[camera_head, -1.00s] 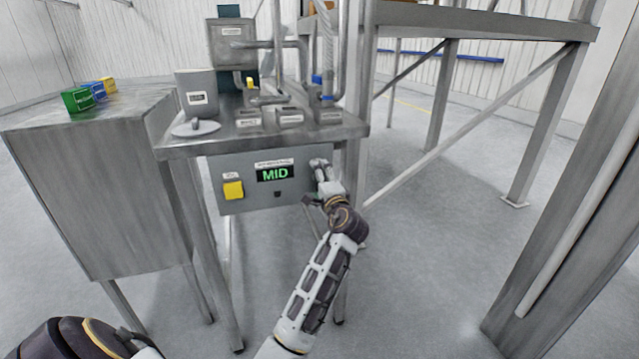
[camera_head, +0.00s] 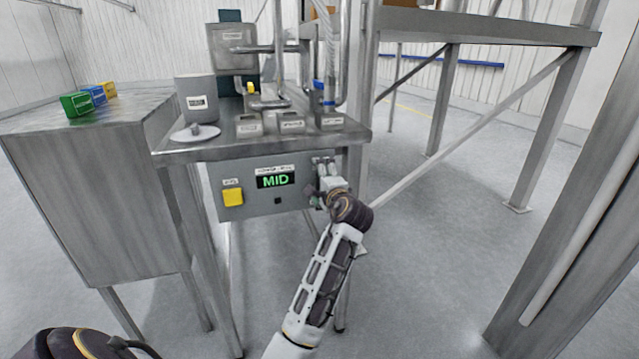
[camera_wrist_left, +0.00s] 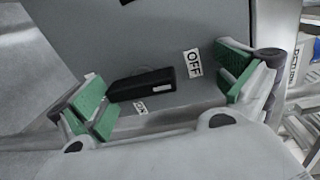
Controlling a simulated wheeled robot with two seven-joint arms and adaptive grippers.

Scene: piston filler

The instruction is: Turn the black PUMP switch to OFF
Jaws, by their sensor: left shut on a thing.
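The black PUMP switch (camera_wrist_left: 140,84) is a black bar on the grey panel (camera_wrist_left: 75,35) in the left wrist view. A white mark is at its right end, near the OFF label (camera_wrist_left: 193,63); an ON label (camera_wrist_left: 140,107) is below it. My left gripper (camera_wrist_left: 165,85) has its green-padded fingers on either side of the bar and is shut on it. In the head view my left gripper (camera_head: 326,172) is at the right end of the control box (camera_head: 255,208) and hides the switch. My right gripper is not in view.
The box has a yellow button (camera_head: 232,197) and a green MID display (camera_head: 276,180). Above is a steel table (camera_head: 215,150) with a grey container (camera_head: 195,98) and pipes. A steel cabinet (camera_head: 100,190) stands left.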

